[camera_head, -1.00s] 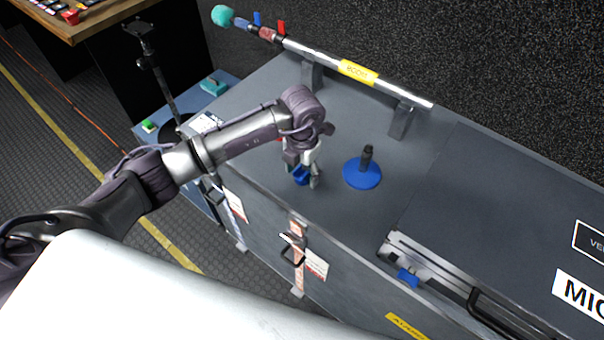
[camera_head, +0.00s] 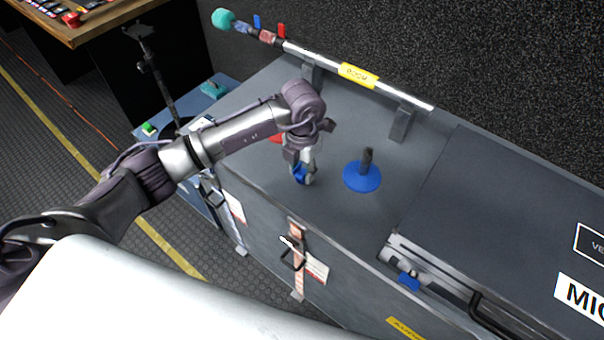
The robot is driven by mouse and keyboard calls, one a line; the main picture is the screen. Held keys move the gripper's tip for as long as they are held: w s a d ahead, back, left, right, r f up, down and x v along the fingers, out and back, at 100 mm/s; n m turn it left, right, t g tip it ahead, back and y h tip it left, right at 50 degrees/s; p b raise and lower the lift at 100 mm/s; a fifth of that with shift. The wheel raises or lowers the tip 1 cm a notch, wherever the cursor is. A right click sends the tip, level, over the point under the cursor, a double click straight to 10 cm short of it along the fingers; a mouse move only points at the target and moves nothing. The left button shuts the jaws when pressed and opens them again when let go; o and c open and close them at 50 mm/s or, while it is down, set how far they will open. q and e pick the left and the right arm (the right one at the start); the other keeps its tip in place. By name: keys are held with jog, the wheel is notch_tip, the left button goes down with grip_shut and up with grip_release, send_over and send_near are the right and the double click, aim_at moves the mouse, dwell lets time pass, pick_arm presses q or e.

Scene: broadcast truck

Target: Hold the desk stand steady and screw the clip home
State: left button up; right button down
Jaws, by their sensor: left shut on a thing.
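The desk stand (camera_head: 359,180) has a round blue base and a short dark upright post. It stands upright on the grey case top, right of my left gripper. My left gripper (camera_head: 303,179) points down at the case top and is shut on a small blue piece (camera_head: 298,172), which looks like the clip. The fingers hide much of this piece, and I cannot tell whether it still touches the case top. The gripper is apart from the stand. My right gripper is not in view.
A silver boom pole (camera_head: 322,56) lies on grey supports along the back of the case (camera_head: 262,102). A red object (camera_head: 276,138) shows partly behind my left gripper. A darker case (camera_head: 480,200) is at right. The case top around the stand is clear.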

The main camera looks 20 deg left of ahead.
pick_arm(q)
jog(key=shift+r, duration=0.95)
jog(key=s+d+r+b, duration=0.1)
jog(key=s+d+r, duration=0.4)
jog(key=d, duration=0.5)
notch_tip(320, 180, up, 2)
jog(key=shift+s+d+r+b, duration=0.1)
jog(key=shift+s+d+b, duration=0.15)
jog(key=shift+b, duration=0.15)
jog(key=shift+a, duration=0.15)
jog(key=s+a+f+m, duration=0.6)
jog(key=a+m, duration=0.1)
jog(key=m, duration=0.9)
jog(key=s+a+f+m+p, duration=0.1)
jog(key=s+a+f+m, duration=0.5)
jog(key=m, duration=1)
jog(key=shift+s+a+f, duration=0.3)
jog(key=shift+a, duration=0.35)
